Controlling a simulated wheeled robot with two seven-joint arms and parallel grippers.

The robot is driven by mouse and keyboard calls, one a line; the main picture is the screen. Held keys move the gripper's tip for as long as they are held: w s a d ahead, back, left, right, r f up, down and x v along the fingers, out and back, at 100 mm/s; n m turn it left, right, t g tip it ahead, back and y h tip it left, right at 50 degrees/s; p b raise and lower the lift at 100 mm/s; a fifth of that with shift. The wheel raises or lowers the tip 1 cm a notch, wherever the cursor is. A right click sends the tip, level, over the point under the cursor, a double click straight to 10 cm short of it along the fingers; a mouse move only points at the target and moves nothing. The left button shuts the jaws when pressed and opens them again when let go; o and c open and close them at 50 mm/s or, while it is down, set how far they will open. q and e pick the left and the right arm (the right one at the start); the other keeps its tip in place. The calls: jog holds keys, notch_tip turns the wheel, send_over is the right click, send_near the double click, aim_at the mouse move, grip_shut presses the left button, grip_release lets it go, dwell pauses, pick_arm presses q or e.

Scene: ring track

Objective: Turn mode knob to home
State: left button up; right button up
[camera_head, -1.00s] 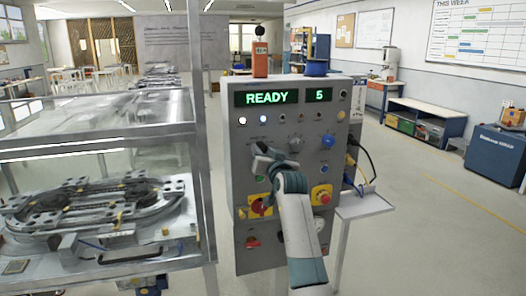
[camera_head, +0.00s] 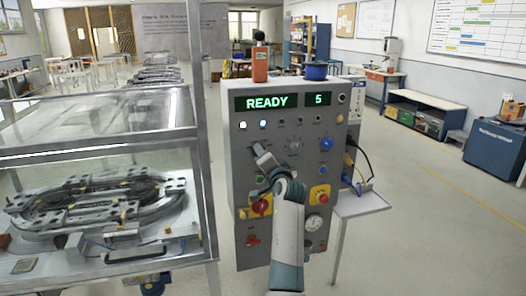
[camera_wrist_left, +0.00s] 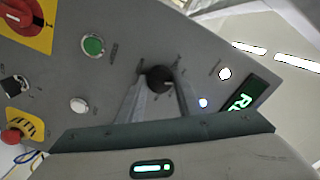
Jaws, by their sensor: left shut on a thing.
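The grey control panel (camera_head: 300,130) stands ahead with a green READY display (camera_head: 266,102) and a 5 beside it. In the left wrist view a round black knob (camera_wrist_left: 159,79) with small printed marks around it sits between my left gripper's fingers (camera_wrist_left: 158,92). The fingers are shut on it, one on each side. In the head view my left gripper (camera_head: 260,152) reaches the panel's left half, below two lit white buttons, and hides the knob. The marks are too small to read, so I cannot tell the setting. My right gripper is not in view.
A red rotary switch (camera_head: 261,205) and a red emergency button (camera_head: 320,196) lie close to my arm. A blue knob (camera_head: 327,143) is to the right. A glass-walled case (camera_head: 100,140) with a track stands left. A small side shelf (camera_head: 362,203) juts out right.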

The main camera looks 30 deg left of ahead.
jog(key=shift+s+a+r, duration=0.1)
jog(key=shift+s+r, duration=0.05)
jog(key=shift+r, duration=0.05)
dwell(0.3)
pick_arm(q)
jog(key=o, duration=1)
jog(key=shift+o, duration=0.2)
